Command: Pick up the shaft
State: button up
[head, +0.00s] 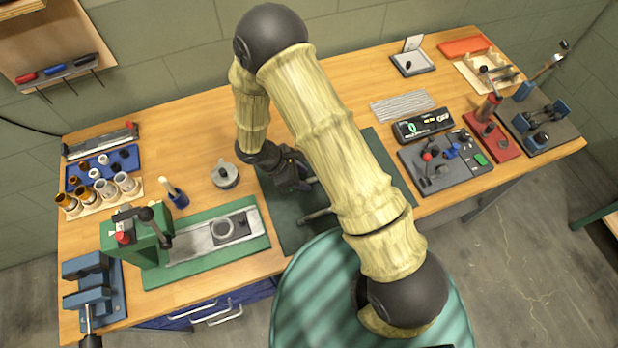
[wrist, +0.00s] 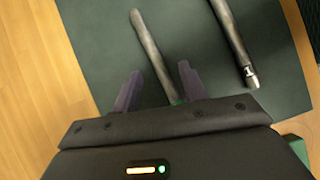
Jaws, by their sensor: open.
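Two grey metal shafts lie on a dark green mat (wrist: 90,30). In the wrist view, one shaft (wrist: 151,48) runs down between the open fingers of my gripper (wrist: 158,86), with a green part at its near end, partly hidden by the gripper. The other shaft (wrist: 232,40), with a stepped bright end, lies to the right, outside the fingers. I cannot tell which one the task means. In the head view my gripper (head: 302,186) is over the mat (head: 285,234), and a shaft (head: 317,214) shows beside my arm. No shaft is visibly gripped.
A green-based press (head: 150,240) and a round metal part (head: 225,175) stand left of the mat. A control box (head: 445,165) and a display unit (head: 422,124) stand right of my arm. Bare wood shows behind the mat's left side.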

jog(key=shift+d+f, duration=0.3)
jog(key=shift+f, duration=0.3)
grip_shut()
